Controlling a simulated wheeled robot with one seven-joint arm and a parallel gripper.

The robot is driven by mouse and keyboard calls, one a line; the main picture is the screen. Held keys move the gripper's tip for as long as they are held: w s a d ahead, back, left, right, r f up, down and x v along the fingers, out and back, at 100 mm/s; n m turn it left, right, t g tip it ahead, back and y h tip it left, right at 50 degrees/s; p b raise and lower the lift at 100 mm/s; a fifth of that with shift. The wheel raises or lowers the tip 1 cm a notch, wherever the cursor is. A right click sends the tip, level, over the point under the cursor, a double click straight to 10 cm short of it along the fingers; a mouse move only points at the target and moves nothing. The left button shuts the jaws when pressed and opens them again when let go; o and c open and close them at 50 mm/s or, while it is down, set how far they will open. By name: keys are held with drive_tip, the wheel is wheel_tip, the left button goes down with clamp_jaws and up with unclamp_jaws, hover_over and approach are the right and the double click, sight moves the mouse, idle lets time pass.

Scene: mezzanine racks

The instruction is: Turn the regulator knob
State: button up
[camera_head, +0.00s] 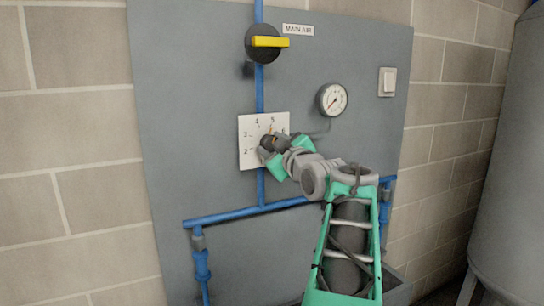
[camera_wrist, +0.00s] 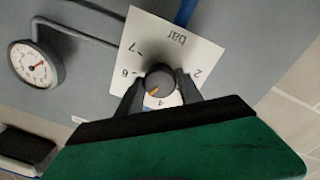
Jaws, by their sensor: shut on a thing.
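The regulator knob (camera_wrist: 160,78) is a dark round knob with an orange pointer mark, on a white scale plate (camera_head: 249,155) numbered in bar. In the wrist view the mark points to the lower left, between 4 and 6; in the head view orange shows near the 5. My gripper (camera_wrist: 160,90) is shut on the knob, one finger on each side. In the head view my gripper (camera_head: 269,146) covers most of the knob and the plate's lower right.
A pressure gauge (camera_head: 333,99) sits right of the plate, its red needle toward the lower left. A light switch (camera_head: 387,82) and blue pipes (camera_head: 230,216) are on the grey panel. A grey tank (camera_head: 515,160) stands at right.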

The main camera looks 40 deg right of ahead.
idle(0.3)
drive_tip(key=o, duration=1.4)
drive_tip(key=shift+c, duration=0.2)
drive_tip(key=b+v, duration=0.1)
drive_tip(key=v, duration=0.6)
drive_tip(key=shift+s+a, duration=0.2)
drive_tip(key=shift+s, duration=0.15)
